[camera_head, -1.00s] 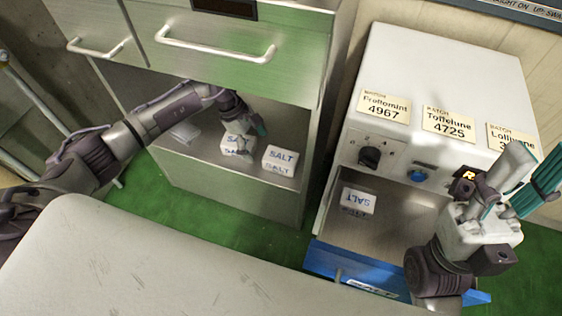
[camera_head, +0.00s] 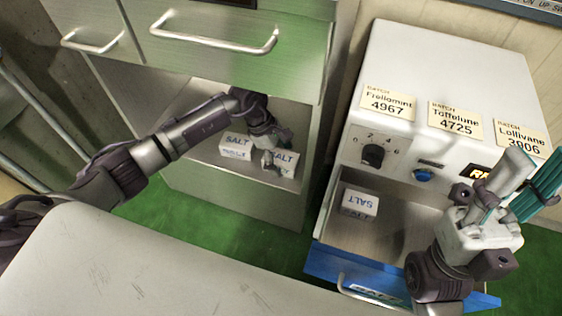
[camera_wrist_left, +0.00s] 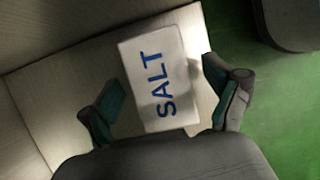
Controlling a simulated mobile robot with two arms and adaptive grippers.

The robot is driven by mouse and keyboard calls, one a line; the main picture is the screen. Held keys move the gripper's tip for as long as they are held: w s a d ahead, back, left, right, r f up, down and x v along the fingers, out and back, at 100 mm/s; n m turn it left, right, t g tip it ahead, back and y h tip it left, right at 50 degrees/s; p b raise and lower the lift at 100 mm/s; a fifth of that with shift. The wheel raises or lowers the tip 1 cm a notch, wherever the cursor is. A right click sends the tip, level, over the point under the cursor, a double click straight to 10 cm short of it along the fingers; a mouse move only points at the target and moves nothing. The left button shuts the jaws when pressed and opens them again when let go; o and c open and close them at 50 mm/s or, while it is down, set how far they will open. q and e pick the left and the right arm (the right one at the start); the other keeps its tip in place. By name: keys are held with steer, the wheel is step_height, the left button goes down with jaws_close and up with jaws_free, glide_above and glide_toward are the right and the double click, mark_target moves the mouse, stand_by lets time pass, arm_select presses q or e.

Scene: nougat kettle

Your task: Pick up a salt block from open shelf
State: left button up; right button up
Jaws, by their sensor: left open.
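A white salt block (camera_head: 284,160) with blue lettering sits on the open shelf (camera_head: 203,155), partly hidden by my left gripper (camera_head: 271,148). My left gripper is open over it. In the left wrist view the salt block (camera_wrist_left: 158,75) lies between the two spread teal-padded fingers, with gaps on both sides. A second salt block (camera_head: 236,144) stands just to the left on the same shelf. My right gripper (camera_head: 517,182) points upward at the right, in front of the white machine; its finger opening is unclear.
A steel cabinet with drawers (camera_head: 225,60) rises above the shelf. The white machine (camera_head: 440,75) stands to the right, with another salt block (camera_head: 360,203) in its recess and a blue-fronted drawer (camera_head: 330,267) below. A pale surface (camera_head: 170,270) fills the foreground.

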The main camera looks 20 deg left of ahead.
arm_select(q)
steer(key=shift+f+b, duration=0.3)
stand_by(0.5)
steer(key=c, duration=1.6)
steer(key=shift+r, duration=0.1)
jaws_close()
steer(key=shift+r, duration=0.15)
